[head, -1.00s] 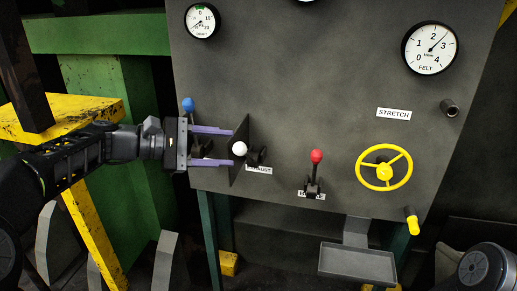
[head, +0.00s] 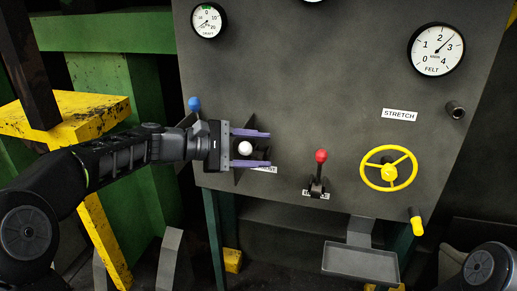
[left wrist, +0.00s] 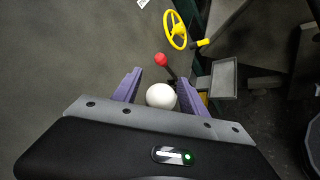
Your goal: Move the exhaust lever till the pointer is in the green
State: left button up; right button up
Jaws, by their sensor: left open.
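The exhaust lever's white ball knob (head: 245,148) stands out from the grey panel, with its label partly hidden behind my gripper. My left gripper (head: 268,148) is open, with one purple finger above the knob and one below it. In the left wrist view the white knob (left wrist: 161,96) sits between the two purple fingers (left wrist: 162,88), with gaps visible at both sides. The draft gauge (head: 208,20) at the upper left has a small green mark at its top, near 0. Its pointer is too small to read surely. My right gripper is not in view.
A blue-knobbed lever (head: 194,104) is just left of my gripper. A red-knobbed lever (head: 321,157), a yellow handwheel (head: 388,169) and a grey tray (head: 361,262) lie to the right. The felt gauge (head: 436,49) is at the upper right. Dark plates flank the white knob.

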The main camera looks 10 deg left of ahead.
pick_arm(q)
jog(key=shift+c, duration=0.5)
grip_shut()
dwell(0.8)
